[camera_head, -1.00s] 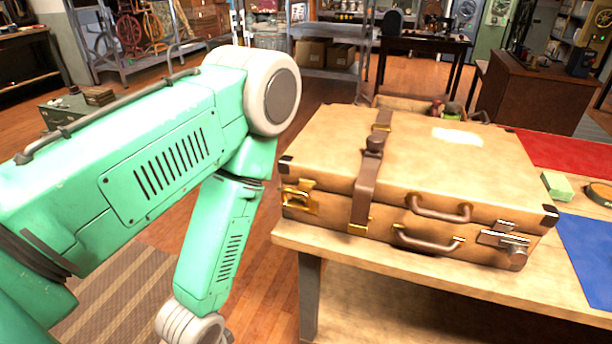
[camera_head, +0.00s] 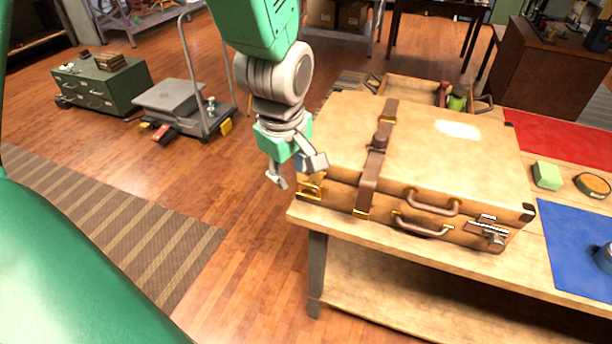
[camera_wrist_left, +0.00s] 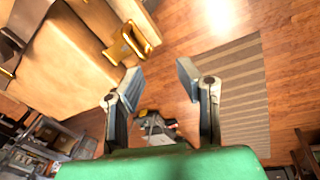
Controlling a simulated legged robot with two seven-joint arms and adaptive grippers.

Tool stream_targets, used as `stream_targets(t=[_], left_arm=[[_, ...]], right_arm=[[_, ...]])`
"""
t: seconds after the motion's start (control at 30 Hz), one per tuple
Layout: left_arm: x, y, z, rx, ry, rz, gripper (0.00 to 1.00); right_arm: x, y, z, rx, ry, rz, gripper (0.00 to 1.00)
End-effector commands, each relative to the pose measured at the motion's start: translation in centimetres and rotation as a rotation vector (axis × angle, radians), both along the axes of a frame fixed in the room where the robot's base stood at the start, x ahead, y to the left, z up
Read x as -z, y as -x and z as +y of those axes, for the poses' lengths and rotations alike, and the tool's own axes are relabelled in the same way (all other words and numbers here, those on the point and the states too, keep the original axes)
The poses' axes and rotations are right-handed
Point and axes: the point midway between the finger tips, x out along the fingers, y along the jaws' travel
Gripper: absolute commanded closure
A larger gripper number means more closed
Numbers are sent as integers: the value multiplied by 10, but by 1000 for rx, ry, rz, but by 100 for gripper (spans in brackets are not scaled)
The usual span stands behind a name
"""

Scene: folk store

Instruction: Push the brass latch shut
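The tan suitcase (camera_head: 470,165) lies flat on a wooden table. The brass latch (camera_head: 311,187) is at its front left corner; it also shows in the wrist view (camera_wrist_left: 131,42), where a brass piece stands out from the case's side. My left gripper (camera_head: 298,172) hangs pointing down beside that corner, close to the latch and partly in front of the case. In the wrist view, its two fingers (camera_wrist_left: 160,76) are spread apart with nothing between them. Whether a finger touches the latch cannot be told. My right gripper is out of view.
A brown strap (camera_head: 373,165) crosses the case, and a silver latch (camera_head: 489,230) sits at its front right. A green block (camera_head: 547,175), a round tin (camera_head: 592,184) and a blue mat (camera_head: 575,240) lie to the right. Floor left of the table (camera_head: 318,290) is open.

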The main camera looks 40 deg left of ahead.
Motion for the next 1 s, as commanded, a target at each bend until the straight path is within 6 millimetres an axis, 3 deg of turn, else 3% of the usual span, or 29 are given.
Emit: stream_targets(t=[0.03, 0.13, 0.23, 0.33, 0.47, 1.0], left_arm=[[-25, -6, -3, -81, 18, -31, 70], [-57, -8, -8, -221, 57, -58, 70], [-75, -8, -11, -306, 83, -71, 70], [-80, -8, -12, -342, 94, -73, 70], [-67, -10, -12, -347, 96, -68, 70], [35, -34, -5, -344, 94, -70, 70]], right_arm=[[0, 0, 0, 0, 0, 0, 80], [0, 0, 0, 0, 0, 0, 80], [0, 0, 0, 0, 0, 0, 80], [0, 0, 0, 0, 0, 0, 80], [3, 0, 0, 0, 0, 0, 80], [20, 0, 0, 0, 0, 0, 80]])
